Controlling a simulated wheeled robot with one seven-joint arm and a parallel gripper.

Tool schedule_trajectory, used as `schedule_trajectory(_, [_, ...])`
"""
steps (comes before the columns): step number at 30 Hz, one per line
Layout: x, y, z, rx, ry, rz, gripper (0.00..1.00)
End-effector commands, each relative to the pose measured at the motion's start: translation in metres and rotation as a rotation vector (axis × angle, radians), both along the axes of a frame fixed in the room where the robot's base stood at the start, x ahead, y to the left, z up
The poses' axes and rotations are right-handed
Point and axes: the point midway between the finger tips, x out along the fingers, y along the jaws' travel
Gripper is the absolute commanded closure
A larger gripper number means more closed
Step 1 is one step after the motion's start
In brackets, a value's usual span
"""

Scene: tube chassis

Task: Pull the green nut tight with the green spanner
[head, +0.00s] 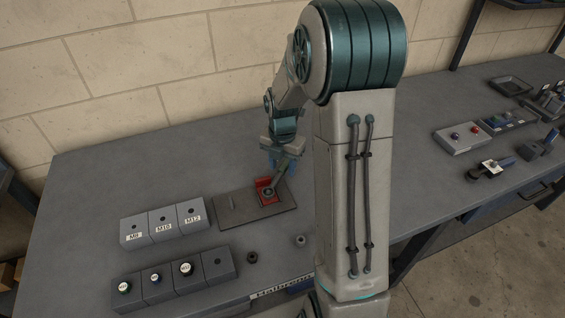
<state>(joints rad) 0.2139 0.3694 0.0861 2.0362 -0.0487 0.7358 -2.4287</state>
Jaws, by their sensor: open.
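A grey bar (281,179) slants from between or beside the fingers down to a dark round part (267,191) at the red block. The bar may be a spanner, but no green shows on it. Whether the fingers touch it cannot be told. No green nut can be made out.
Grey blocks labelled M8, M10 and M12 (163,224) stand left of the plate. A front row of blocks (160,288) holds round pieces. Two small dark rings (252,257) (300,240) lie in front of the plate.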

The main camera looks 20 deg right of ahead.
Motion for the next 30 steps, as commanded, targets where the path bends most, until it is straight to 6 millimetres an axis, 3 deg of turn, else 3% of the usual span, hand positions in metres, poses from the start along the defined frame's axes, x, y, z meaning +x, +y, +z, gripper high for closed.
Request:
schedule_trajectory(5, [0.001,0.0,0.012,-0.001,-0.004,-0.001,0.57])
schedule_trajectory(18, [0.001,-0.001,0.105,-0.002,-0.004,-0.001,0.57])
schedule_trajectory(24, [0.0,0.0,0.131,-0.001,-0.002,0.0,0.57])
schedule_trajectory(28, [0.0,0.0,0.138,0.001,0.001,-0.024,0.93])
schedule_trajectory(29, [0.001,0.0,0.138,0.002,0.001,-0.045,1.0])
schedule_trajectory(30, [0.002,0.0,0.138,0.004,0.002,-0.082,1.0])
